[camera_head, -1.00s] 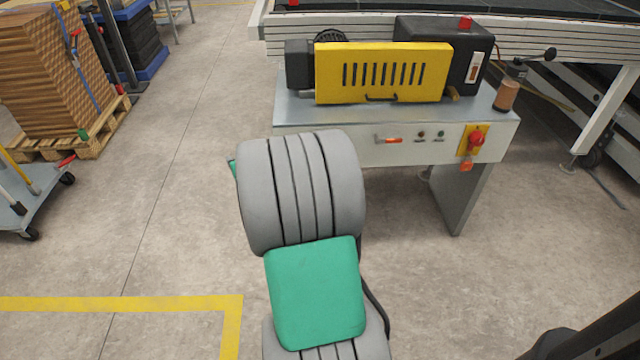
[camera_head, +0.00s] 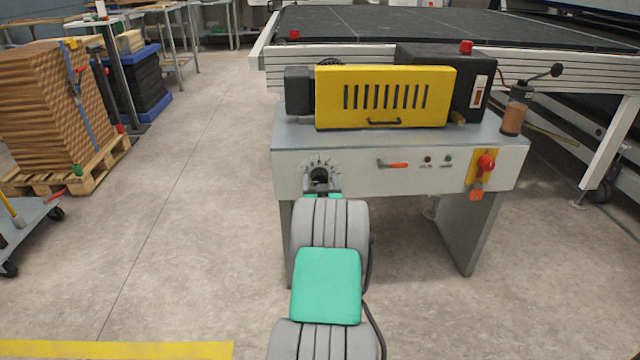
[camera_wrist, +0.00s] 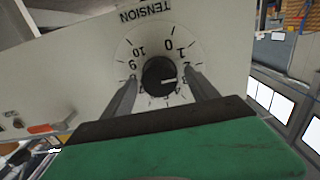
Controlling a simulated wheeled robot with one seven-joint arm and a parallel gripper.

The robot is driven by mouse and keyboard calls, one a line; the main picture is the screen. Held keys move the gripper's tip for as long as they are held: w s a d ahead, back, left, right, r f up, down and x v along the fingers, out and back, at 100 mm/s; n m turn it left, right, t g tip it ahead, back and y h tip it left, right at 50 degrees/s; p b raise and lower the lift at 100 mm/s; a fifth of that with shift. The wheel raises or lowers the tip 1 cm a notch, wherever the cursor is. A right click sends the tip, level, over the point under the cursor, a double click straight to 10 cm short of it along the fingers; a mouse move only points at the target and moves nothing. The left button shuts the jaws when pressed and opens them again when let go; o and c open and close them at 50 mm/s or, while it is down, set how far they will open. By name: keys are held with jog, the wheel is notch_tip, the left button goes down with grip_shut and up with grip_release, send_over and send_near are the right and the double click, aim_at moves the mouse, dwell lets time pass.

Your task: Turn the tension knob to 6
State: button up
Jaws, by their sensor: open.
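The tension knob (camera_wrist: 158,75) is round and black, on a numbered dial (camera_wrist: 142,50) on the machine's front panel. The wrist view shows the dial inverted, with TENSION above it. The knob's white pointer mark points right, close to the 3. My gripper (camera_wrist: 161,76) is open, with one finger on each side of the knob. I cannot tell whether the fingers touch it. The fingers cover part of the lower dial. In the head view the knob (camera_head: 319,175) shows at the panel's left, with my gripper (camera_head: 322,188) in front of it.
The coater's yellow guard (camera_head: 385,98) sits above the panel. An orange-red lever (camera_head: 392,165) and a red switch on a yellow plate (camera_head: 485,163) are to the right. A pallet stack (camera_head: 45,110) stands at far left.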

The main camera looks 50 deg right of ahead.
jog(key=shift+c, duration=0.3)
jog(key=c, duration=1.3)
jog(key=shift+m, duration=0.3)
jog(key=m, duration=0.5)
jog(key=shift+s+b, duration=0.1)
jog(key=shift+b, duration=0.25)
jog(key=m, duration=0.6)
jog(key=shift+s+d+f+m, duration=0.1)
jog(key=shift+m, duration=0.2)
jog(key=m+p, duration=0.1)
jog(key=m, duration=0.6)
jog(key=m+p, duration=0.1)
jog(key=m, duration=0.1)
jog(key=m+p, duration=0.1)
jog(key=m, duration=0.1)
jog(key=shift+f, duration=0.25)
jog(key=shift+m, duration=0.4)
